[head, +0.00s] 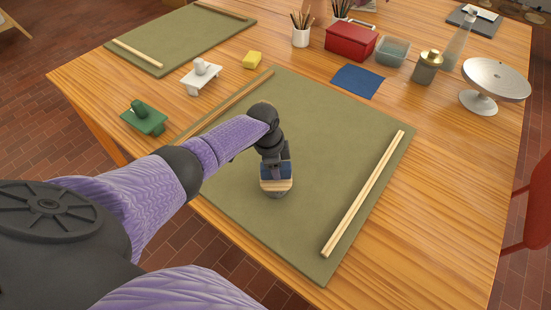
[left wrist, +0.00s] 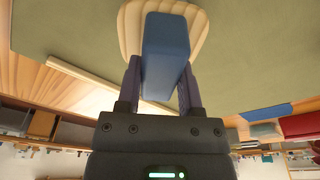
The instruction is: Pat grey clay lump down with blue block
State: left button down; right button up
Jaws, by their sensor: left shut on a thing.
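My left gripper (head: 274,160) is shut on the blue block (head: 282,172) above the green mat (head: 330,135). In the left wrist view the blue block (left wrist: 166,45) sits between the two fingers (left wrist: 160,82), with a pale, ridged, rounded base (left wrist: 199,30) at its far end. In the head view this pale base lies just above a small grey lump (head: 278,194) on the mat, seemingly touching it. The lump is mostly covered by the base and is hidden in the left wrist view. My right gripper is out of view.
Wooden strips (head: 363,192) lie along the mat's right and left sides. A green block (head: 145,118) and a white block (head: 201,77), both with handles, stand to the left. A yellow sponge (head: 252,60), blue cloth (head: 358,81), red box (head: 350,40) and turntable (head: 495,80) lie beyond.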

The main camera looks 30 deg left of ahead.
pick_arm(q)
jog(key=shift+f, duration=0.15)
jog(key=shift+f+b, duration=0.45)
jog(key=shift+b, duration=0.05)
jog(key=shift+r, duration=0.1)
jog(key=shift+f, duration=0.25)
dwell(0.8)
notch_tip(320, 180, up, 4)
jog(key=p, duration=0.3)
jog(key=shift+p, duration=0.3)
jog(key=shift+f, duration=0.25)
